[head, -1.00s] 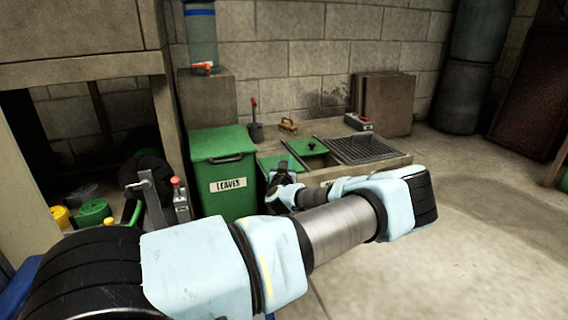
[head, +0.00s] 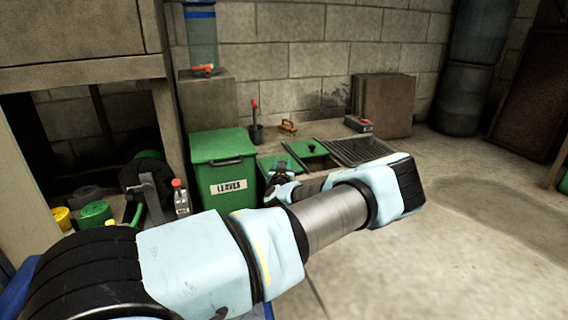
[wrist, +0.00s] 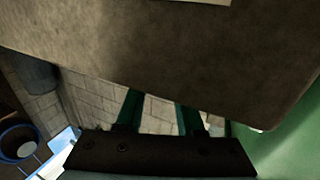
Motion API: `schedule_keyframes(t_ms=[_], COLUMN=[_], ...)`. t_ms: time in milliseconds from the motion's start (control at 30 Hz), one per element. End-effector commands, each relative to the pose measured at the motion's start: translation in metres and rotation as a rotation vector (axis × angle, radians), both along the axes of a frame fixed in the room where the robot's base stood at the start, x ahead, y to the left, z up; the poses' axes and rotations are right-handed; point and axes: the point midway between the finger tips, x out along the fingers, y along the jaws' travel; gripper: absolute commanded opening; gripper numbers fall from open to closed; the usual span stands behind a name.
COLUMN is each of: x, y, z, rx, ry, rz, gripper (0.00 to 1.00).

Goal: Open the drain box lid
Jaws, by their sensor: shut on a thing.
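The drain box is set in a low concrete bench (head: 352,165) by the back wall. It has green lid panels, one with a small black knob (head: 311,148). My gripper (head: 281,172) is at the left end of the bench, just left of and in front of that knobbed panel. It looks small and dark there, and my forearm hides part of the bench front. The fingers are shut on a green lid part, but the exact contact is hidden.
A green LEAVES bin (head: 222,170) stands close to the left of my gripper. A slatted grate (head: 358,150) lies right of the panels. A red-handled tool in a pot (head: 256,134) and a brush (head: 288,128) sit behind.

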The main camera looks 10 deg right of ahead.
Motion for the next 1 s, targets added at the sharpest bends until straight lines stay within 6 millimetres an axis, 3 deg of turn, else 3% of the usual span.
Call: schedule_keyframes(t_ms=[200,533,567,800,1000], x=[0.018,0.020,0.020,0.020,0.020], y=[0.003,0.002,0.002,0.002,0.003], z=[0.000,-0.001,0.000,0.000,0.001], rx=[-0.001,0.000,0.000,0.000,-0.001], ry=[0.004,0.001,0.001,0.000,0.000], rz=[0.002,0.001,0.001,0.001,0.001], gripper=[0.00,0.00,0.40,0.66,0.66])
